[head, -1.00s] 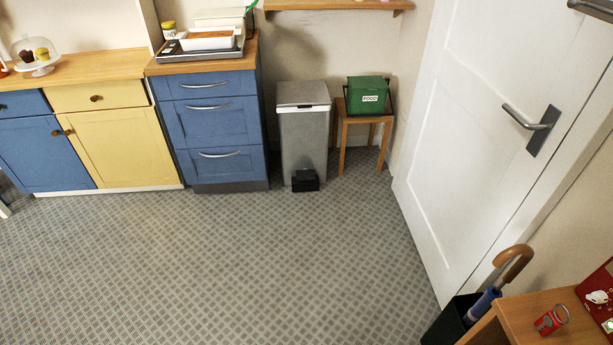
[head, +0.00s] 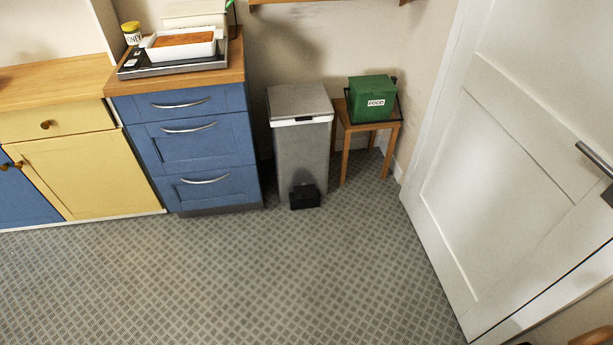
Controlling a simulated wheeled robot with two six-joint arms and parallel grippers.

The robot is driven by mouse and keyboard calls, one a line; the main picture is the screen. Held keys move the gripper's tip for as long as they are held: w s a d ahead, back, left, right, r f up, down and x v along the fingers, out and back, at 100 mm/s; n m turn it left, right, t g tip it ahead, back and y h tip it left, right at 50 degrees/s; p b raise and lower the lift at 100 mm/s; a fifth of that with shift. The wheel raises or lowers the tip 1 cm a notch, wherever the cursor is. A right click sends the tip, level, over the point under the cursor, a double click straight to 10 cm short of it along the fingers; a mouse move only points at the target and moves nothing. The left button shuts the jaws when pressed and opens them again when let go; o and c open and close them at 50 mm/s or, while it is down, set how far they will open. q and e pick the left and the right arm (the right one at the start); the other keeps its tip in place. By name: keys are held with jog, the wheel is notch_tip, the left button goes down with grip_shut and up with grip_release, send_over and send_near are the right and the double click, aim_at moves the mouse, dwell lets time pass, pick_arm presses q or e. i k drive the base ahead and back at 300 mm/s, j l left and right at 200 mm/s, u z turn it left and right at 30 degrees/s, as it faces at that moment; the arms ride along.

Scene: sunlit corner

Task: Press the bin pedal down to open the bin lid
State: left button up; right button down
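A tall grey pedal bin (head: 301,150) stands on the floor against the back wall, between the blue drawer cabinet and a small wooden stool. Its grey lid (head: 299,100) is closed. The black pedal (head: 305,196) sticks out at the foot of the bin's front, low over the floor. Neither of my grippers shows in the head view.
The blue drawer cabinet (head: 190,145) stands close on the bin's left. On its right a wooden stool (head: 345,142) bears a green food caddy (head: 372,93). A white door (head: 530,150) is at the right. The patterned floor (head: 270,285) before the bin is clear.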

aim_at(304, 190)
jog(key=i+j+z, duration=0.15)
jog(key=i+j, duration=0.35)
jog(key=i, duration=0.25)
jog(key=i+j+z, duration=0.1)
jog(key=i+j, duration=0.5)
jog(key=i, duration=0.05)
